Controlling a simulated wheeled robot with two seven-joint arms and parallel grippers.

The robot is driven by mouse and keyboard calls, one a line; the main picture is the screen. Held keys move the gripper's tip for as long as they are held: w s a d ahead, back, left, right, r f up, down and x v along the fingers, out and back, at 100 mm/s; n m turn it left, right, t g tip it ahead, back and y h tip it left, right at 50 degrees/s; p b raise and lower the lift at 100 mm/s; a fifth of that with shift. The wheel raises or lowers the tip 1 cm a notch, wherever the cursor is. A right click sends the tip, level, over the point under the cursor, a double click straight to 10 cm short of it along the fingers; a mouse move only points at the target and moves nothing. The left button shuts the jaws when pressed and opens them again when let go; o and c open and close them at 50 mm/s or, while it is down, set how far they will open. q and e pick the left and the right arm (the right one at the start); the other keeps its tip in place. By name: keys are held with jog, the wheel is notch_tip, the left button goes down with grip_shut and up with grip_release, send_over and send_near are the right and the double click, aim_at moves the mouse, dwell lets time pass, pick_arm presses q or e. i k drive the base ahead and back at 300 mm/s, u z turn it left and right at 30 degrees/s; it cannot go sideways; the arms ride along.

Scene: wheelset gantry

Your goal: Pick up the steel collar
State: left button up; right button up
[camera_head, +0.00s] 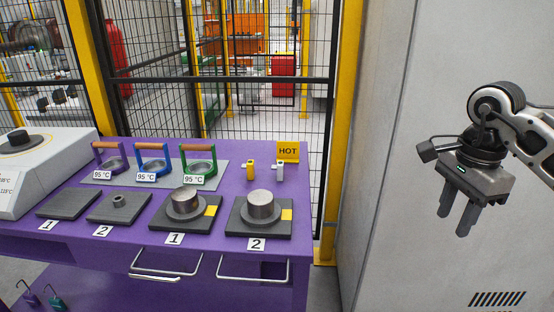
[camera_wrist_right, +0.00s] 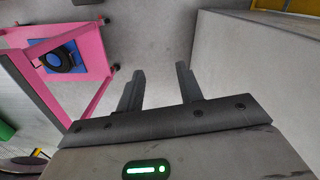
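A small grey steel collar (camera_head: 119,201) with a central hole sits on the left-hand plate marked 2 (camera_head: 104,217), on the purple table. The plate marked 1 beside it (camera_head: 67,205) is bare. My right gripper (camera_head: 455,222) hangs at the far right of the head view, in front of a grey cabinet and well away from the table. In the right wrist view its two fingers (camera_wrist_right: 159,77) stand apart with nothing between them. My left gripper is not in view.
Two dark stands with steel cylinders (camera_head: 185,202) (camera_head: 260,205) are on the purple table (camera_head: 139,263). A white heater unit (camera_head: 45,170) is at left; a grey cabinet (camera_head: 400,150) is at right.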

aim_at(119, 201)
jog(key=u, duration=1.1)
jog(key=i, duration=1)
jog(key=u, duration=1.05)
